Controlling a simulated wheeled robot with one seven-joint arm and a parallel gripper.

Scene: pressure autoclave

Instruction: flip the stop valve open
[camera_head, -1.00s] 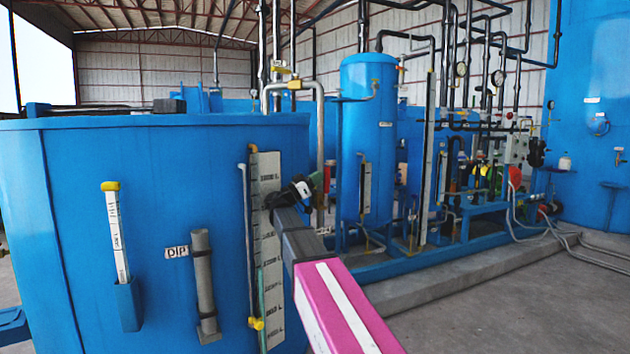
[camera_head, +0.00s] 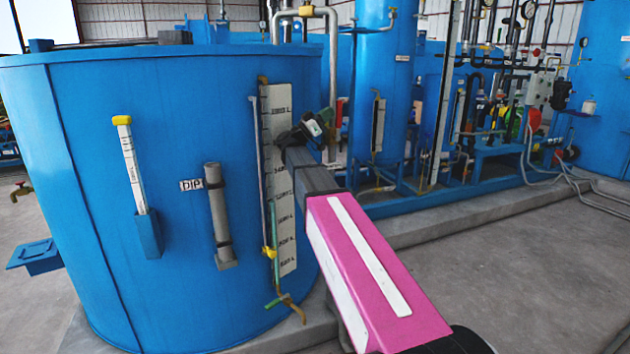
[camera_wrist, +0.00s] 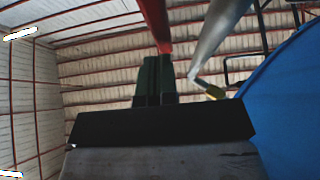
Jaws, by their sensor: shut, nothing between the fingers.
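No valve is labelled as the stop valve, so I cannot tell which one it is. In the head view, a yellow valve part (camera_head: 306,11) sits on the bent grey pipe behind the tank, near the top edge. Another yellow fitting (camera_head: 269,253) is low on the sight tube of the blue tank. My gripper (camera_head: 327,118) is in front of the tank's right edge, beside the top of the level scale, apart from both fittings. In the wrist view my gripper's dark fingers (camera_wrist: 157,80) point up and are together, empty.
The large blue tank (camera_head: 90,190) fills the left, with a white level scale (camera_head: 284,210) on its wall. A blue upright vessel (camera_head: 382,90) and pipework stand behind my gripper. A low concrete ledge (camera_head: 450,205) runs right.

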